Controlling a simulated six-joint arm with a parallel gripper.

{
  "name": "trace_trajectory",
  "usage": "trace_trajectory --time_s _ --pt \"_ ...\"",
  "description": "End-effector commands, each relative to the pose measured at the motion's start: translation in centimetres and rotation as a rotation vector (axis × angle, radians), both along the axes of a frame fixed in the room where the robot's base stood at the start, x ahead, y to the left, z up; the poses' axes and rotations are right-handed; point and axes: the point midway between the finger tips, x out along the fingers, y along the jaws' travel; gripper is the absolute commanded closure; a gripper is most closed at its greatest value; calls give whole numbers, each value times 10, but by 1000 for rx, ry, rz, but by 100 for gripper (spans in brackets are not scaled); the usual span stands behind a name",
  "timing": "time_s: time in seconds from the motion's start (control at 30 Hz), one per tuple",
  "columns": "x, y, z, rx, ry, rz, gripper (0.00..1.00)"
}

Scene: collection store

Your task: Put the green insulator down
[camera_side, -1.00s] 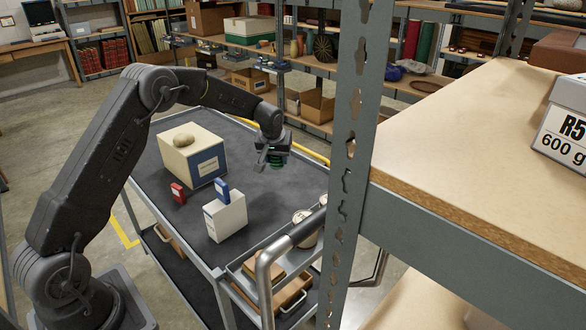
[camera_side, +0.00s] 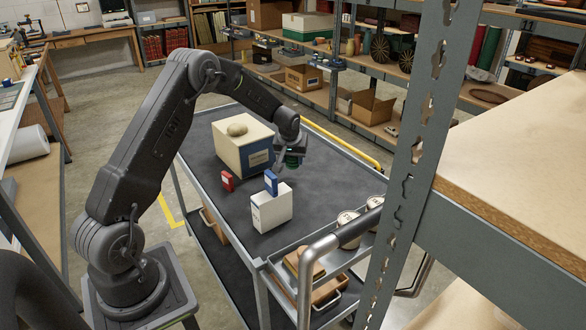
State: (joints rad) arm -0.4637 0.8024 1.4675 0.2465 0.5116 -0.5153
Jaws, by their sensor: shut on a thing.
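The green insulator (camera_side: 293,158) is small and dark green in the side view, partly hidden by the fingers. My gripper (camera_side: 288,163) is shut on it, over the dark top of the grey cart (camera_side: 335,180). The gripper is just right of a cream box with a blue label panel (camera_side: 262,158). Whether the insulator touches the cart top, I cannot tell.
A grey shelf post (camera_side: 413,165) stands in the foreground.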

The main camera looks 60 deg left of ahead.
Motion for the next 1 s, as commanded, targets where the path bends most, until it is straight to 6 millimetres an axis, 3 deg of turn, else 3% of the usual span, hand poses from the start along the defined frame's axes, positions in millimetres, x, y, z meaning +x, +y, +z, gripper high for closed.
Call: trace_trajectory --time_s 0.33,0.73,0.77,1.0 --pt "1 0 -38 0 -1 -1 80" --pt "1 0 -43 1 -3 -2 80" --pt "1 0 -43 1 -3 -2 52" --pt "1 0 -43 1 -2 -1 29"
